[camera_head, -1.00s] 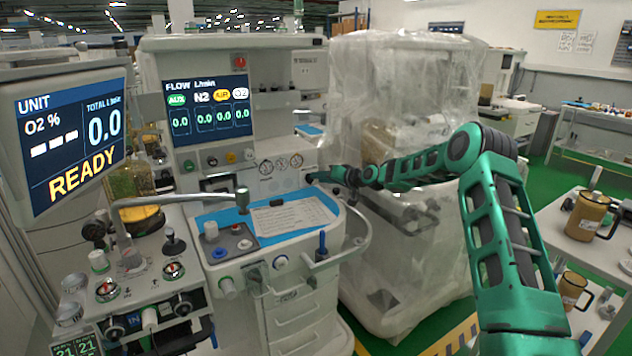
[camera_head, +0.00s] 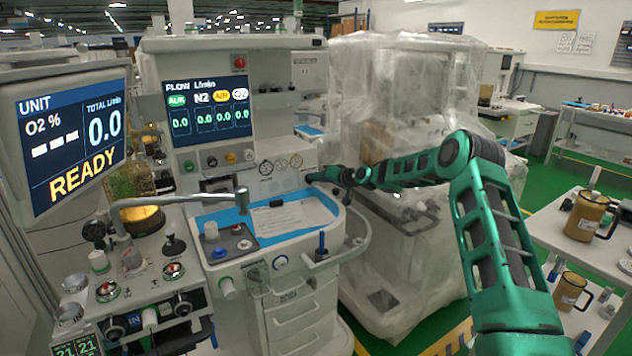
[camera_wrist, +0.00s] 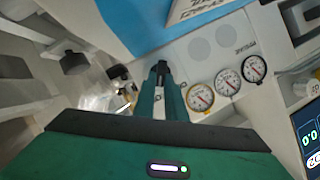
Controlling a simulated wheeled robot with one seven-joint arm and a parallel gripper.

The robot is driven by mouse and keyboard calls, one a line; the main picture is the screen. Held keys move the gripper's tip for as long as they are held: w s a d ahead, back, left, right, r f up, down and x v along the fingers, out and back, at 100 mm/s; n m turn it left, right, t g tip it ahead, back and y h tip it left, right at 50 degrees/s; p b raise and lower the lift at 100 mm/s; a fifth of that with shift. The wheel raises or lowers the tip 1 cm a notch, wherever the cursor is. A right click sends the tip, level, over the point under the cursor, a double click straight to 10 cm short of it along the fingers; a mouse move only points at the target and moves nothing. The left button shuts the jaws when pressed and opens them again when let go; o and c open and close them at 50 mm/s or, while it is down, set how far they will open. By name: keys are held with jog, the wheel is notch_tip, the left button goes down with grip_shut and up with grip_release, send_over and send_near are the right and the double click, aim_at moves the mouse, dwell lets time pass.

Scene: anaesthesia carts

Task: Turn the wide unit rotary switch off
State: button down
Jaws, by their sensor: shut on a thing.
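The wide unit is the white machine with the FLOW screen (camera_head: 209,108) and a row of round gauges (camera_head: 281,164). My gripper (camera_head: 315,177) is at its front panel, just right of the gauges. In the wrist view, my gripper (camera_wrist: 162,70) has its dark fingers close together on the pale panel, beside the gauges (camera_wrist: 201,98). It is shut on a small dark part, which I take to be the rotary switch. The fingers hide most of this part, so I cannot read its position.
A plastic-wrapped cart (camera_head: 400,100) stands right behind my forearm. The blue-edged worktop (camera_head: 215,222) with a paper sheet (camera_head: 293,217) lies below the panel. A boom arm (camera_head: 180,200) crosses at left. A table with brown jugs (camera_head: 590,216) is at right.

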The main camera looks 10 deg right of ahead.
jog(key=shift+a+r+n+h, duration=0.1)
jog(key=shift+a+n+h, duration=0.2)
jog(key=shift+n+h, duration=0.7)
jog(key=n, duration=0.1)
jog(key=n+h, duration=0.1)
jog(key=n, duration=0.1)
jog(key=shift+s+a+t, duration=0.15)
jog(key=shift+a+t, duration=0.15)
jog(key=shift+s+a+n+t+h, duration=0.1)
jog(key=shift+a+n+t+h, duration=0.05)
jog(key=shift+n+h, duration=0.4)
jog(key=shift+a+n+t+h, duration=0.15)
jog(key=shift+n+h, duration=0.2)
jog(key=shift+n, duration=0.3)
jog(key=shift+n+t+h, duration=0.4)
jog(key=shift+n+h, duration=0.3)
jog(key=shift+n, duration=0.3)
jog(key=c, duration=1.8)
grip_release()
jog(key=shift+f, duration=0.2)
jog(key=shift+s+a+f, duration=0.15)
jog(key=shift+a+f, duration=0.1)
jog(key=shift+f, duration=0.1)
